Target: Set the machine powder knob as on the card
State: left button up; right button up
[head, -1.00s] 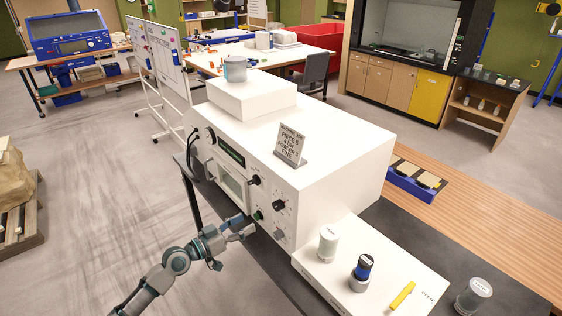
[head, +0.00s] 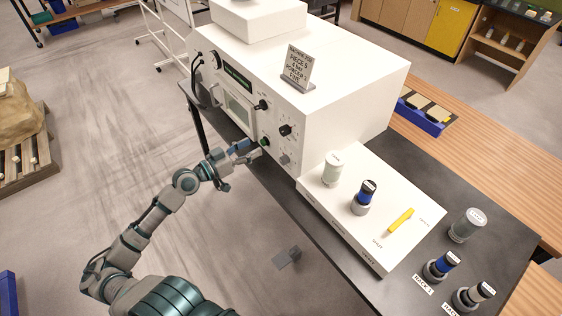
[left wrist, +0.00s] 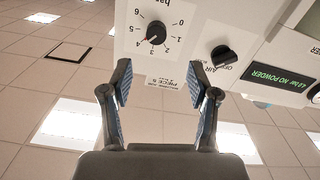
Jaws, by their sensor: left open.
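The white machine (head: 350,90) stands on the dark bench with a front panel of several knobs. The card (head: 298,66) stands upright on its top; its small print seems to read piece 5, 4 bar, powder 3, fine. I cannot tell which knob is the powder one: a black dial knob (head: 285,130), a grey knob (head: 284,158) and another black knob (head: 262,105) show. My left gripper (head: 252,150) is open and empty, close before the panel. In the left wrist view a numbered dial knob (left wrist: 156,32) points near 4, beyond the fingers, beside an air knob (left wrist: 223,56).
Several labelled jars stand on the dark bench.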

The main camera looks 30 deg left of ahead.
pick_arm(q)
jog(key=n+b, duration=0.4)
jog(key=n, duration=3)
send_near(281, 161)
jog(key=p+x, duration=0.2)
jog(key=x, duration=0.8)
jog(key=shift+d+p, duration=0.1)
jog(key=shift+p, duration=0.3)
jog(key=shift+s, duration=0.1)
grip_shut()
